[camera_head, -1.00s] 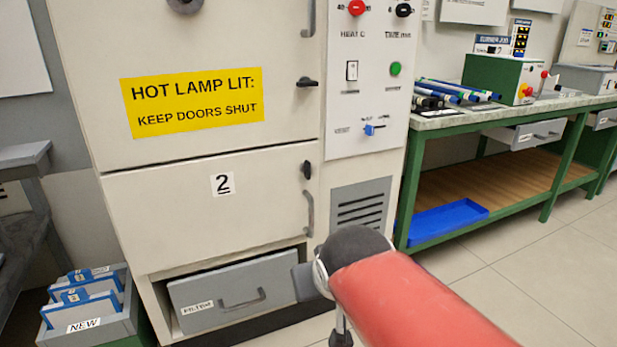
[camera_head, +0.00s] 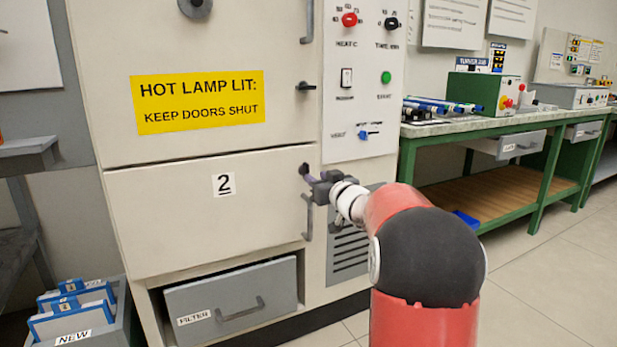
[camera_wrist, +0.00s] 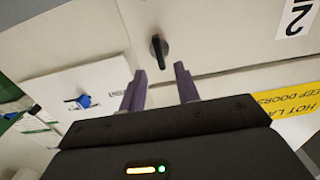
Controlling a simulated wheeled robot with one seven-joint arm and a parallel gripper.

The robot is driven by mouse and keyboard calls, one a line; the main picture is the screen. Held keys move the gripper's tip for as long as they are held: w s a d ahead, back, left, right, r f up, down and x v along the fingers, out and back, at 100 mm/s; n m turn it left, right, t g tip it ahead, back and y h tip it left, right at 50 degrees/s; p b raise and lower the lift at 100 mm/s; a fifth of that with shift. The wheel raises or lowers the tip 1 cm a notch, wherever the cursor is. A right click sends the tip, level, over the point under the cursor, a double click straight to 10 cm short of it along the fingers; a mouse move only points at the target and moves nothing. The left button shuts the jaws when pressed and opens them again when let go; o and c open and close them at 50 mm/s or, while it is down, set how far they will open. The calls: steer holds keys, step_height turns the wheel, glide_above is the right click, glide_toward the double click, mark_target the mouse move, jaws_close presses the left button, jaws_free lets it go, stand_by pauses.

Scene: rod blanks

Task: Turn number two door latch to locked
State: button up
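The number two door (camera_head: 160,215) is the cabinet's lower cream door, with a "2" label (camera_head: 223,184), and it looks closed. Its dark latch (camera_wrist: 157,50) shows upright in the wrist view, which sees the cabinet roughly upside down. In the head view the latch is mostly hidden behind my fingers. My gripper (camera_wrist: 160,69) is open, its two purple-grey fingers pointing at the door. The latch shows between and just beyond the fingertips, with no clear contact. In the head view my gripper (camera_head: 313,181) is at the door's upper right corner.
The upper door's latch (camera_head: 306,86) lies horizontal above. The door handle (camera_head: 308,217) is just below my gripper. A control panel (camera_head: 362,100) with knobs is on the right. A filter drawer (camera_head: 232,300) is below. A green workbench (camera_head: 500,128) stands at the right.

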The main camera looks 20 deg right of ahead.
mark_target(306, 172)
steer(key=w, duration=0.5)
steer(key=shift+a, duration=0.1)
jaws_close()
